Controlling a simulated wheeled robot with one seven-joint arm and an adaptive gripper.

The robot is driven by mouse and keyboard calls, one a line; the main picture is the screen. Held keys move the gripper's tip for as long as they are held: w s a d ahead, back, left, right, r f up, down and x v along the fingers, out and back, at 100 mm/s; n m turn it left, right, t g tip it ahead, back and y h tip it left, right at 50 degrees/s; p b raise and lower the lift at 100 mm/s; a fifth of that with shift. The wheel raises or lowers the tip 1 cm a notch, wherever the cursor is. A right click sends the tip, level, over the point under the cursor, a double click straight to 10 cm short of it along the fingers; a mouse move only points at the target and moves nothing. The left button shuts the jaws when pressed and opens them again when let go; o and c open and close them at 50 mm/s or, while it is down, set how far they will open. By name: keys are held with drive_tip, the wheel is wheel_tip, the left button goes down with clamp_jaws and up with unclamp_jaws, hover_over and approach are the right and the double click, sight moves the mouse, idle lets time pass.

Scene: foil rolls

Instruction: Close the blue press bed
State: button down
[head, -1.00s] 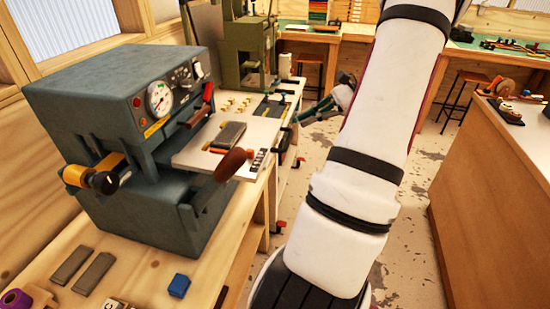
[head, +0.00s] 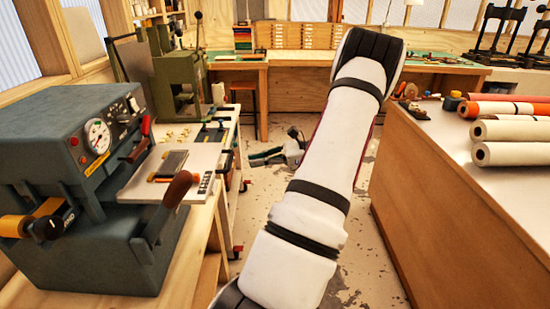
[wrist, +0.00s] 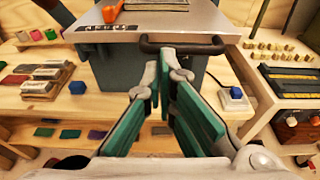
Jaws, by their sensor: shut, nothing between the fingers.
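The blue-grey press (head: 60,130) stands on the wooden bench at the left of the head view. Its pale flat bed (head: 130,187) sticks out to the right, with a dark block and an orange piece on top. In the wrist view the bed's plate (wrist: 200,20) is ahead, with a label at its left and a dark bar handle (wrist: 185,47) along its near edge. My gripper (wrist: 164,75) is shut and empty, with green-padded fingers just in front of the handle. I cannot tell whether they touch it. It shows small beside the bench in the head view (head: 275,154).
A brown-knobbed lever (head: 178,188) stands at the press's near side. A green press (head: 180,85) is behind. A wooden counter (head: 450,205) with paper rolls (head: 515,152) stands at the right. Open floor lies between bench and counter.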

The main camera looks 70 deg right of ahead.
sight(165, 164)
drive_tip(key=shift+x, duration=2.6)
drive_tip(key=r+b+x, duration=0.1)
drive_tip(key=x, duration=0.6)
drive_tip(key=r+b+x, duration=0.1)
drive_tip(key=x, duration=0.6)
drive_tip(key=w+r+b+x, duration=0.1)
drive_tip(key=r+x, duration=0.1)
drive_tip(key=x, duration=0.5)
drive_tip(key=shift+s, duration=0.1)
drive_tip(key=shift+w+a+r, duration=0.1)
drive_tip(key=shift+w, duration=0.5)
